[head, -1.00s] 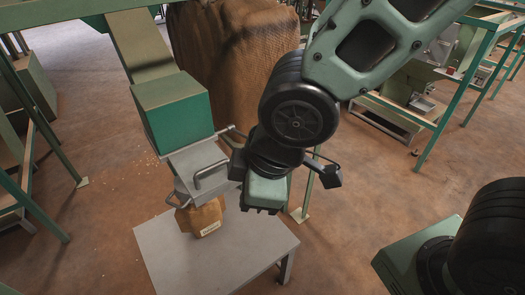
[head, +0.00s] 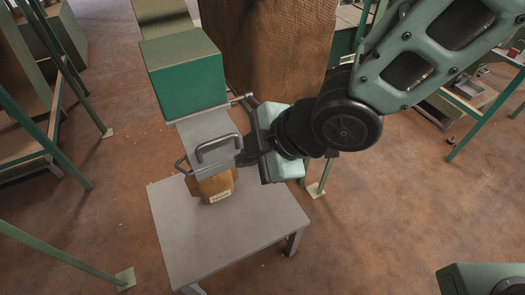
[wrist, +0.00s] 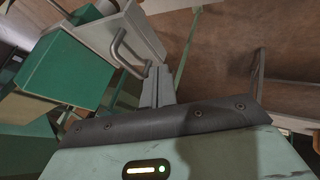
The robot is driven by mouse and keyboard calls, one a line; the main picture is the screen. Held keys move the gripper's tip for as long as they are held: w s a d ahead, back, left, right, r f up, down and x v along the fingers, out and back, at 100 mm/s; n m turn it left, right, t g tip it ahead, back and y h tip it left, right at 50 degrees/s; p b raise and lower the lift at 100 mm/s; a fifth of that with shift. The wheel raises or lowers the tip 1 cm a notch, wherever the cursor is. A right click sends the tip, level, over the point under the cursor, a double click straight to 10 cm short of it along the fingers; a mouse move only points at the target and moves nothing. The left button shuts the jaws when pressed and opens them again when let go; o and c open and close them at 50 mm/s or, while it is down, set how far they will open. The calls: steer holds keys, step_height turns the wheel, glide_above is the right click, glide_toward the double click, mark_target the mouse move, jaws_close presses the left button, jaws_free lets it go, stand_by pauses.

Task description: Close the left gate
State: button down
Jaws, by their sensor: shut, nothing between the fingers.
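A green hopper box (head: 185,75) has a grey metal outlet (head: 200,130) under it. A bent bar handle (head: 218,142) stands out on the outlet's front, and a second handle (head: 182,167) shows at its left side. I cannot tell which handle belongs to the left gate, or how far any gate is open. My gripper (head: 243,158) is shut and empty, just right of the front handle. In the wrist view, the fingers (wrist: 158,80) point toward the grey outlet (wrist: 90,35), with the bar handle (wrist: 122,50) close on their left. Contact is not clear.
A brown bag (head: 213,187) stands under the outlet on a grey table (head: 230,235). A large brown woven sack (head: 265,50) stands behind. Green frame posts (head: 45,120) stand at the left. The floor right of the table is clear.

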mark_target(228, 145)
steer(key=shift+w+a+f+p, duration=0.3)
steer(key=shift+w+a+p, duration=0.1)
steer(key=shift+w+a, duration=0.3)
steer(key=shift+w+a+f+p, duration=0.25)
steer(key=shift+w+a+p, duration=0.1)
steer(key=shift+w+a, duration=0.3)
steer(key=shift+w+a+f+p, duration=0.3)
steer(key=shift+w+a+p, duration=0.1)
steer(key=shift+w+a, duration=0.3)
